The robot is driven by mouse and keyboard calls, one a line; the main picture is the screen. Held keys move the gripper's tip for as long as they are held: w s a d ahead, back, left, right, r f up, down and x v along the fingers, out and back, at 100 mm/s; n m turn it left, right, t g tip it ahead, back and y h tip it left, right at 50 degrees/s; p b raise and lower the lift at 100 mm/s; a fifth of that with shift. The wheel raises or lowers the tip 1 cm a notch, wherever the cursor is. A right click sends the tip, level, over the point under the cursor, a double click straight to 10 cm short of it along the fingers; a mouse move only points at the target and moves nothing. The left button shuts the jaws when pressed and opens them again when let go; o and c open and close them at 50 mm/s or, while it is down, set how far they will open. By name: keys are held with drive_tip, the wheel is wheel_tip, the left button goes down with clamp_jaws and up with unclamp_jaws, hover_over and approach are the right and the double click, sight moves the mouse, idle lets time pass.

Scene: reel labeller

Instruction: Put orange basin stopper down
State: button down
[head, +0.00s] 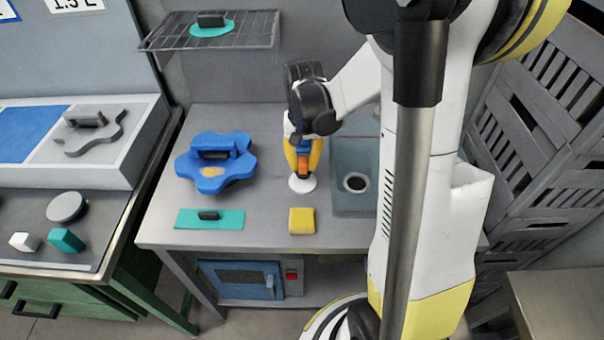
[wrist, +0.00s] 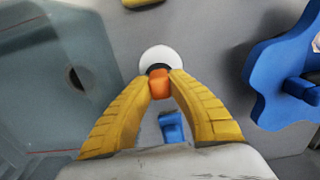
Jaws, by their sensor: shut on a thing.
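The orange basin stopper (head: 303,171) is between the fingertips of my gripper (head: 303,160), over the grey table (head: 255,235). In the wrist view, the yellow fingers of my gripper (wrist: 160,82) close on the orange stopper (wrist: 159,88). A white round disc (head: 302,184) is right under it, with a dark centre in the wrist view (wrist: 160,55); I cannot tell if it belongs to the stopper or touches the table. The glassy blue-grey basin (head: 352,150) stands to the right in the head view, its dark drain hole uncovered.
A blue lobed part (head: 212,180) lies left of my gripper. A teal plate with a dark handle (head: 225,219) and a yellow block (head: 302,220) lie near the front edge. A wire shelf (head: 255,30) hangs at the back left. Bare table lies between these things.

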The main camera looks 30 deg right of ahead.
sight(303, 171)
drive_tip(key=shift+f+b, duration=0.45)
drive_tip(key=shift+f, duration=1)
drive_tip(key=shift+f, duration=0.1)
drive_tip(key=c, duration=1.4)
unclamp_jaws()
